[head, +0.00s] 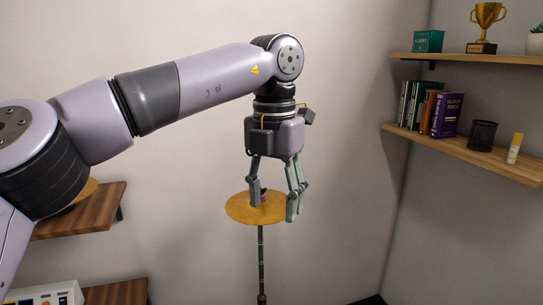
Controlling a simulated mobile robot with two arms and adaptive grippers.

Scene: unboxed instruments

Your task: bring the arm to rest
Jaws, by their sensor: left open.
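My left arm comes in from the left and reaches across the middle of the head view. My left gripper (273,200) points down with its fingers apart. It is in line with a golden round disc, like a cymbal (236,208), on top of a dark upright stand (261,262). The fingers overlap the disc in the picture; I cannot tell whether they touch it. A small dark piece at the disc's middle shows between the fingers. My right gripper is not in view.
At right, two wooden wall shelves (460,147) hold books (447,115), a mesh cup (482,135), a yellow-capped tube (515,148) and a trophy (486,25). At left, a wooden shelf (100,212) is partly behind my arm. A pale device (45,295) sits at the bottom left.

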